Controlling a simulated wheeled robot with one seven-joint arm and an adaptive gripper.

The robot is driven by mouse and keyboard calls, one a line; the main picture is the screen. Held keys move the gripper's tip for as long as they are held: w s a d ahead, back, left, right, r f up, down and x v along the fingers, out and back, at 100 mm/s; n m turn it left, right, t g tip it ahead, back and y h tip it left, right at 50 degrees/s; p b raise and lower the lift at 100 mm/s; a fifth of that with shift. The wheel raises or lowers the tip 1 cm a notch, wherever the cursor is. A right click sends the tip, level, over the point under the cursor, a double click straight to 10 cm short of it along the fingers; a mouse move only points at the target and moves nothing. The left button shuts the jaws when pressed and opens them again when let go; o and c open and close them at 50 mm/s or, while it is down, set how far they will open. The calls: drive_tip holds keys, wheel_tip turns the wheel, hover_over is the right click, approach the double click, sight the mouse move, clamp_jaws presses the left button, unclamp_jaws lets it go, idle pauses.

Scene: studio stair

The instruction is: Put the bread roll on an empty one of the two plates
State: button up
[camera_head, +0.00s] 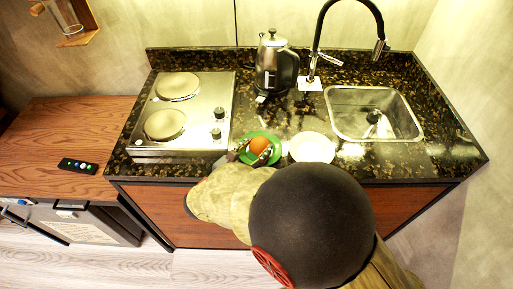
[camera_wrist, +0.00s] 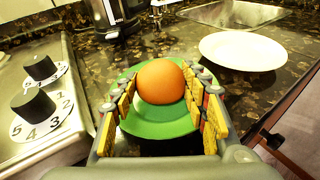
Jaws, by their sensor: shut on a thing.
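The bread roll is a smooth, round, orange-brown thing (camera_head: 259,145), and it also shows in the wrist view (camera_wrist: 161,81). My gripper (camera_wrist: 163,92) is shut on it, with a yellow-padded finger on each side. The roll is at the green plate (camera_wrist: 160,130), over its middle; I cannot tell whether it rests on the plate or is held just above it. The white plate (camera_head: 312,147) is empty, just right of the green one, and shows at the upper right of the wrist view (camera_wrist: 243,51). My arm hides the counter's front edge below the green plate.
A two-burner hob (camera_head: 182,112) with knobs is close on the left. A kettle (camera_head: 273,66) stands behind the plates. A sink (camera_head: 374,113) with a black tap (camera_head: 317,45) is to the right. A remote (camera_head: 78,166) lies on the wooden surface at left.

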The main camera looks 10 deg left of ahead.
drive_tip(key=shift+f+b, duration=0.4)
drive_tip(key=shift+b, duration=0.05)
drive_tip(key=o, duration=0.7)
drive_tip(key=shift+s+d, duration=0.1)
drive_tip(key=shift+o, duration=0.9)
drive_tip(key=shift+f, duration=0.2)
drive_tip(key=shift+d, duration=0.1)
drive_tip(key=shift+r+p, duration=0.3)
drive_tip(key=shift+p, duration=0.35)
drive_tip(key=p+v, duration=0.3)
drive_tip(key=v, duration=0.9)
drive_tip(key=shift+a+r, duration=0.2)
drive_tip(key=shift+r, duration=0.2)
